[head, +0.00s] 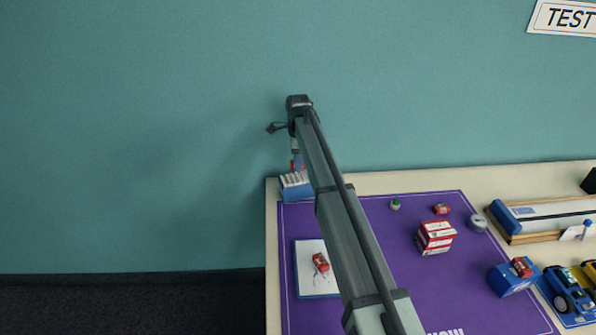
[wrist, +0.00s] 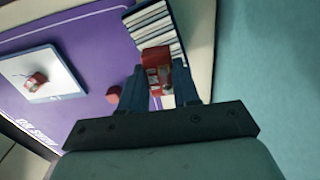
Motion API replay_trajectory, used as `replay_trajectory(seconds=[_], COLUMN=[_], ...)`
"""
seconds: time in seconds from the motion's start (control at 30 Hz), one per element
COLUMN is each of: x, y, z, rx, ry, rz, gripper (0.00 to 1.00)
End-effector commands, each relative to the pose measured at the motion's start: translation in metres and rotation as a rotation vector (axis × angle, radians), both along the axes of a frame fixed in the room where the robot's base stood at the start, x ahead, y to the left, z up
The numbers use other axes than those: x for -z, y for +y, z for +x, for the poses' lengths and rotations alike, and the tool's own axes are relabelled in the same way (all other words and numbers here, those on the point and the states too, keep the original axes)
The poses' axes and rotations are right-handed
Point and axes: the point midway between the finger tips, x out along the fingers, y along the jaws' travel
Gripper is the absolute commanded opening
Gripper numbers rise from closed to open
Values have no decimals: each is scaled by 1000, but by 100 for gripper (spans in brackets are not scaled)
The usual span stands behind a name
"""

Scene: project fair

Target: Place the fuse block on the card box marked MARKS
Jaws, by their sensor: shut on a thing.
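My gripper (wrist: 158,78) is shut on a small red block with a pale, detailed face (wrist: 156,57), which appears to be the fuse block. In the head view my gripper (head: 297,162) points down at the table's back left corner, partly behind my arm. Under or just beyond the block is a blue box with a row of white cards (head: 296,184), also in the wrist view (wrist: 150,22). I cannot tell whether block and box touch. I read no MARKS label on it. A blue box with a pale label (head: 508,279) stands at the right, with a red block on top.
A red block (head: 320,262) lies on a white pad (head: 315,281) on the purple mat (head: 390,245). A red-and-white box (head: 435,237), another red block (head: 441,209) and a round grey item (head: 477,223) stand right of my arm. The wall is close behind.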

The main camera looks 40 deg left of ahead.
Motion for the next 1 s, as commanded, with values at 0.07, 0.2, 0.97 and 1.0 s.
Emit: replay_trajectory(seconds=[0.07, 0.2, 0.97, 1.0], x=[7, 16, 47, 47], y=[0, 0, 0, 0], z=[0, 0, 0, 0], rx=[0, -1, -1, -1], ry=[0, 0, -1, -1], rz=[0, 0, 1, 1], gripper=[1, 1, 42, 45])
